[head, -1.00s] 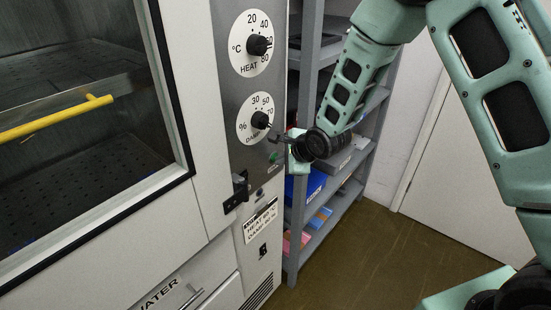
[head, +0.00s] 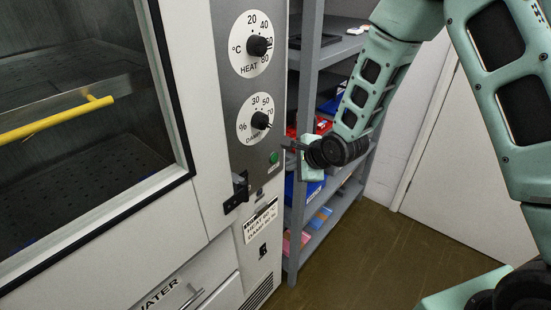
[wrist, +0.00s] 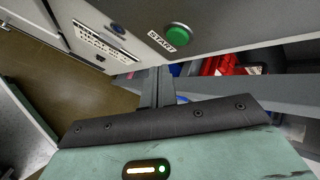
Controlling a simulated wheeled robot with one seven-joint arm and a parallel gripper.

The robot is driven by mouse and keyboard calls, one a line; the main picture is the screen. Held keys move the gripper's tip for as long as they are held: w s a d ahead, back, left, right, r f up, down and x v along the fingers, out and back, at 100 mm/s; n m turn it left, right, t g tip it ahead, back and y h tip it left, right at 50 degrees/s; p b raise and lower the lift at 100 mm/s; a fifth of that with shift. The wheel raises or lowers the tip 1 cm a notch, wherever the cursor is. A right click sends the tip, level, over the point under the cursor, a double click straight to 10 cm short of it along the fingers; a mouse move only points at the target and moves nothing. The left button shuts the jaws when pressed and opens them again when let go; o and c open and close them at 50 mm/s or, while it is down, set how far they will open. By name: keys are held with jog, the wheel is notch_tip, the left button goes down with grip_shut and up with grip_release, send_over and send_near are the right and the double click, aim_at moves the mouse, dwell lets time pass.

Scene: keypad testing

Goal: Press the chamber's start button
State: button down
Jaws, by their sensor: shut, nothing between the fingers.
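The green start button (head: 274,157) sits on the chamber's grey control panel (head: 224,100), below the damp dial. In the wrist view the round green button (wrist: 178,37) is near the top, beside a label reading START. My gripper (head: 288,146) is to the right of the button in the head view, apart from the panel. In the wrist view its shut, empty fingers (wrist: 158,70) point up toward the panel, with their tips below and slightly left of the button.
The heat dial (head: 259,46) and damp dial (head: 260,120) are above the button. A dark latch (head: 238,190) juts out at lower left. A grey shelf rack (head: 305,80) with blue and red bins stands right of the chamber. A blue round button (wrist: 117,28) shows in the wrist view.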

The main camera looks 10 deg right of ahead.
jog(key=shift+s+d, duration=0.75)
jog(key=shift+s, duration=0.35)
jog(key=s+a+r+n+g, duration=0.2)
jog(key=s+a+r+n, duration=0.2)
jog(key=s+n, duration=0.3)
jog(key=s+a+r+n+g, duration=0.2)
jog(key=s+a+r+n, duration=0.2)
jog(key=s+n, duration=0.3)
jog(key=s+r+n+g+h, duration=0.1)
jog(key=s+r+n+g, duration=0.1)
jog(key=s+n, duration=0.4)
jog(key=s+r+n+g+h, duration=0.2)
jog(key=s+n, duration=0.4)
jog(key=s, duration=0.5)
jog(key=shift+s+d+r+n, duration=0.3)
jog(key=shift+s+d+r, duration=0.1)
jog(key=shift+r, duration=0.4)
